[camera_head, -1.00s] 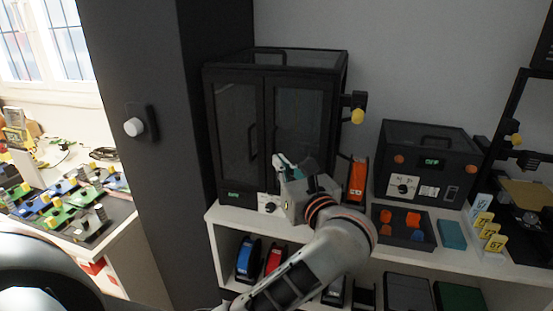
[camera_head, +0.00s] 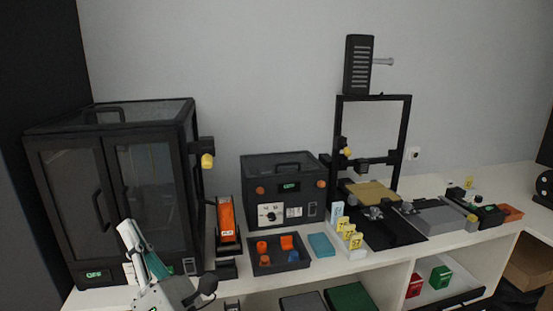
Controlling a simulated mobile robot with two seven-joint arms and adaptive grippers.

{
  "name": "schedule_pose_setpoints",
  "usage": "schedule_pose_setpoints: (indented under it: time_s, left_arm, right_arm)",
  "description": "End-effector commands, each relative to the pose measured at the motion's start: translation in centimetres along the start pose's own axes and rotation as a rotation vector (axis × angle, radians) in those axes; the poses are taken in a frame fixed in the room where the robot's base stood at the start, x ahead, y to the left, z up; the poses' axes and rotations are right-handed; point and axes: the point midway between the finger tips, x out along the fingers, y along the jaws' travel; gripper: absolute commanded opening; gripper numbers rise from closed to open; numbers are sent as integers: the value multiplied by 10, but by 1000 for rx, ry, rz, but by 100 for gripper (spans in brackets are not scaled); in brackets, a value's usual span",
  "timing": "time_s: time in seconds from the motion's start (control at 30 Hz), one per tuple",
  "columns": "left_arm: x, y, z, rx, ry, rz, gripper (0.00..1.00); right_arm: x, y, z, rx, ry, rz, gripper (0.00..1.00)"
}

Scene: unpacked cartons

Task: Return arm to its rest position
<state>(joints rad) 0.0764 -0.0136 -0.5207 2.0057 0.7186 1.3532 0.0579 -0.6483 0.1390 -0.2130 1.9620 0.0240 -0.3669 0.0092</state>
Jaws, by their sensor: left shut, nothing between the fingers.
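My left gripper (camera_head: 140,248) is at the lower left, in front of the dark glass-doored cabinet (camera_head: 120,185). Its light and teal fingers point up, they are shut, and nothing shows between them. The gripper hides part of the cabinet's lower front. My left arm below it is mostly cut off by the bottom edge. My right gripper is not in view.
The white bench (camera_head: 340,270) holds an orange-fronted device (camera_head: 226,222), a black tray (camera_head: 280,268) of orange and blue parts, a black box unit (camera_head: 285,185), yellow number tags (camera_head: 349,234) and a black-framed printer (camera_head: 405,140). A teal block (camera_head: 321,245) lies beside the tray.

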Motion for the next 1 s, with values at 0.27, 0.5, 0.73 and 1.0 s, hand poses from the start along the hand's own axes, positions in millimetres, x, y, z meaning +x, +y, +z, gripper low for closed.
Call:
schedule_pose_setpoints:
  time_s: [0.27,0.5,0.73,1.0]
  left_arm:
    - [-86,-58,20,649,-549,-52,0]
    - [-208,-142,-33,1166,-1056,-198,0]
    - [-316,-183,-139,1533,-1479,-368,0]
    - [-387,-182,-246,1780,-1812,-521,0]
  right_arm:
    - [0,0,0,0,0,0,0]
    - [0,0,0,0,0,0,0]
    - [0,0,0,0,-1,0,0]
    - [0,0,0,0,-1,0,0]
